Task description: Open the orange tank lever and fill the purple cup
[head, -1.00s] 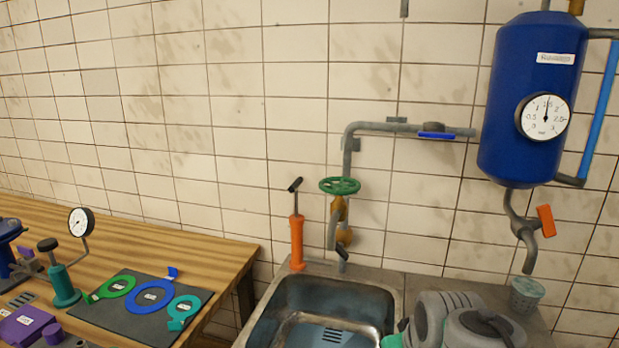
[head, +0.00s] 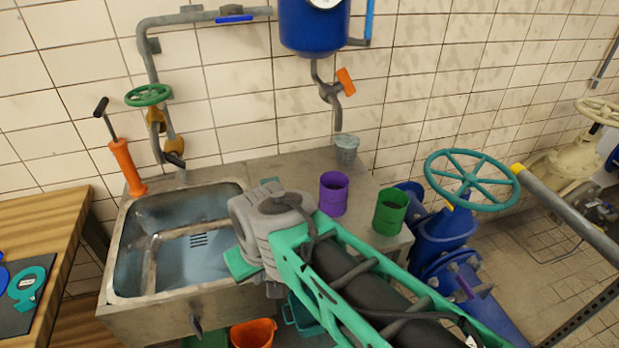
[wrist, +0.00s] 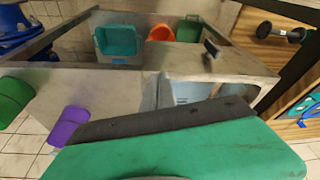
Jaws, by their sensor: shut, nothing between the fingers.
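The orange tank lever (head: 346,81) sits on the bent grey outlet pipe (head: 334,97) under the blue tank (head: 314,30), tilted beside the pipe. The purple cup (head: 334,195) stands upright on the metal counter, right of the sink; it also shows in the wrist view (wrist: 66,127). My gripper (head: 241,263) is shut and empty over the sink's right side, left of and nearer than the purple cup. Its green body (wrist: 180,152) fills the bottom of the wrist view. The fingertips are not clearly visible.
A pale grey cup (head: 346,149) stands below the outlet. A green cup (head: 390,212) stands right of the purple one. A large teal handwheel (head: 470,180) and blue valve are further right. The sink (head: 180,240) is left; bins (head: 254,333) lie below.

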